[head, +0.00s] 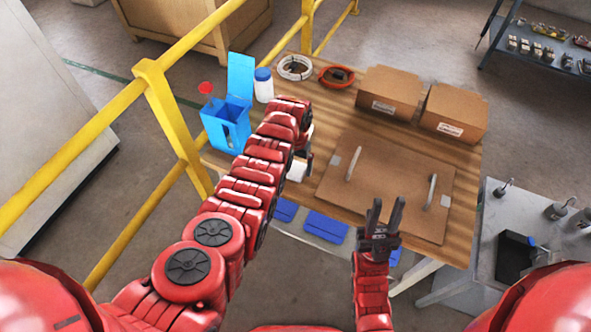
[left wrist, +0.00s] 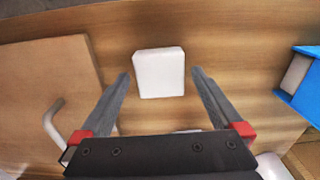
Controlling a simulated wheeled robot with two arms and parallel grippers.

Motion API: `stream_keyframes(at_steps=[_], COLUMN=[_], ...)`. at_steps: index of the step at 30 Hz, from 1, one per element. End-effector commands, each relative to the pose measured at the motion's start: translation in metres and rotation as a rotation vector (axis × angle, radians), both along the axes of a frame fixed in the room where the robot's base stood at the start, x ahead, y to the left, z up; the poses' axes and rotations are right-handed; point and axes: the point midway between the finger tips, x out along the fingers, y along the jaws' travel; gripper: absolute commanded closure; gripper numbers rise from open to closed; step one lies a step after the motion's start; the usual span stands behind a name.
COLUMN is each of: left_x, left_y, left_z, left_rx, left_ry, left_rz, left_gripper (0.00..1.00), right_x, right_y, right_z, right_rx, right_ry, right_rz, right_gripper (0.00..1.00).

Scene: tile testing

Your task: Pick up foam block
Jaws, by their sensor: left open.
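The foam block is a small white block (head: 297,171) on the wooden table near its front left edge, partly hidden by my left gripper in the head view. In the left wrist view the white block (left wrist: 159,73) lies flat, between and just beyond the fingertips, with a gap to each finger. My left gripper (left wrist: 160,73) is open and empty above the table; in the head view my left gripper (head: 307,158) is mostly hidden behind its arm. My right gripper (head: 387,202) is open and empty near the table's front edge.
A brown board (head: 390,185) with two handles lies right of the block. A blue box (head: 224,128) and a white jar (head: 264,84) stand left. Two cardboard boxes (head: 391,92) (head: 455,110) stand at the back. A yellow railing (head: 170,125) runs along the left.

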Motion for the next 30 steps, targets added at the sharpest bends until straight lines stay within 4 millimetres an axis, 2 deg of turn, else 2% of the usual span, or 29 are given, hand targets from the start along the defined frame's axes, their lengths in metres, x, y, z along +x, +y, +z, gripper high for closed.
stream_keyframes(at_steps=[10,23,30], left_x=[-0.0004,-0.0001,-0.0001], left_y=[0.0003,0.0002,0.0001], left_z=[-0.0038,-0.0035,-0.0033], left_rx=[0.000,0.000,0.000], left_ry=[0.000,0.000,0.000], left_rz=[0.000,0.000,0.000], left_gripper=[0.00,0.77,0.78], right_x=[0.0000,0.0000,0.0000], right_y=[0.0000,0.0000,0.0000], right_z=[0.0001,0.0001,0.0000], right_rx=[0.000,0.000,0.000], right_ry=[0.000,0.000,0.000], right_rz=[0.000,0.000,0.000], right_gripper=[0.66,0.66,0.66])
